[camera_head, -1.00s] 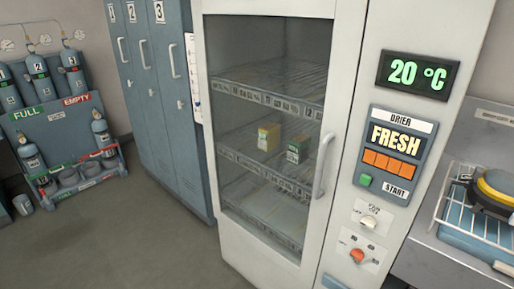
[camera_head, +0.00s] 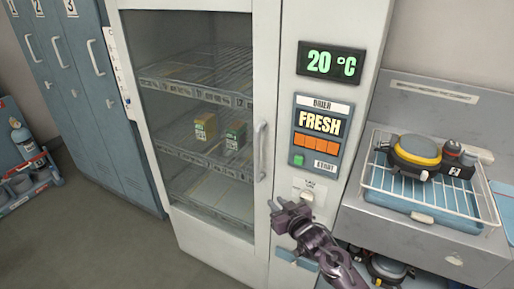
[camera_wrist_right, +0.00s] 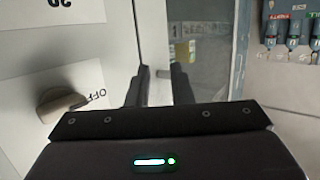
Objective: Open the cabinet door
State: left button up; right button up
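The cabinet is a tall white unit whose glass door (camera_head: 180,95) is shut. Its pale vertical handle (camera_head: 261,150) is on the right side of the door frame. My right gripper (camera_head: 283,212) is in front of the cabinet, below and right of the handle in the head view, and apart from it in the picture. In the right wrist view the two dark fingers (camera_wrist_right: 160,88) stand apart with a gap, facing the door frame and glass. I cannot make out the handle clearly there. My left gripper is out of view.
A control panel (camera_head: 318,137) with a green button and a 20 °C display (camera_head: 331,62) is right of the door. A knob (camera_wrist_right: 62,103) is near the right gripper. A bench with a wire rack (camera_head: 440,185) stands at the right, blue lockers (camera_head: 85,100) at the left.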

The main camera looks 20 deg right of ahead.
aim_at(259, 151)
notch_tip(259, 151, up, 16)
jog(key=w+a+t+y, duration=0.1)
jog(key=a+t+y, duration=0.1)
jog(key=shift+n, duration=0.4)
jog(key=p+x, duration=0.2)
jog(key=x, duration=0.6)
jog(key=shift+f, duration=0.1)
grip_shut()
